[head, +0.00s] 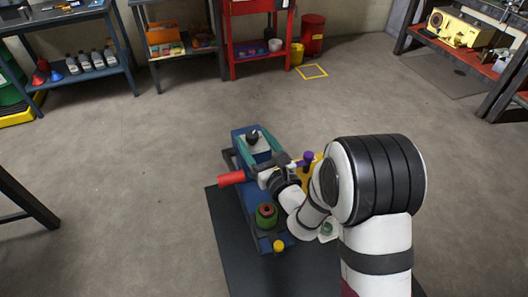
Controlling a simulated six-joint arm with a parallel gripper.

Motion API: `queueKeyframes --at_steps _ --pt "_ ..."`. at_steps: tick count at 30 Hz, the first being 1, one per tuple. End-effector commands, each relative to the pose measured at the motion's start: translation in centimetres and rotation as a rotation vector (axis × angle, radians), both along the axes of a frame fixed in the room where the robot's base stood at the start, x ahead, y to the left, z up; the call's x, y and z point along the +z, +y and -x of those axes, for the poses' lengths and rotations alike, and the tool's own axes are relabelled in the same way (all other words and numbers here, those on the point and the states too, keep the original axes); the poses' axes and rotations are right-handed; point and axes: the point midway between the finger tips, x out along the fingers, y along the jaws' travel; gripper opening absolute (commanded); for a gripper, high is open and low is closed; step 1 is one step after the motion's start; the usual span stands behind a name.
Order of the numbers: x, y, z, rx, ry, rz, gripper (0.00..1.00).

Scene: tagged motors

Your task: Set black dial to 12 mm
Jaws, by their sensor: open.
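A blue and teal machine (243,140) stands on a dark table in the middle of the head view. A black knob (252,136) sits on top of its far end and looks like the black dial; no scale or number on it can be read. My gripper (264,168) is over the middle of the machine, on the near side of the black knob and apart from it. It is open and I see nothing held in it. Its fingers are small here, and my wrist and arm hide part of the machine's right side.
A red cylinder (231,178) sticks out left beside my gripper. A green and red knob (266,214) and a yellow knob (279,246) are at the near end. A purple handle (308,158) stands right of my gripper. The dark table (245,268) is bare in front.

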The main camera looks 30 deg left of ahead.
Motion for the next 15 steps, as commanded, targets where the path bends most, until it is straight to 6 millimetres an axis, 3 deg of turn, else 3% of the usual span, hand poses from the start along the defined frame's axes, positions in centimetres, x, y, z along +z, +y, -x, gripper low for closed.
queueKeyframes --at_steps 9,15 --pt "0.0 -5.7 4.4 -0.003 0.004 0.0 0.69" --pt "0.0 -7.6 5.9 -0.002 0.0 0.0 0.69"
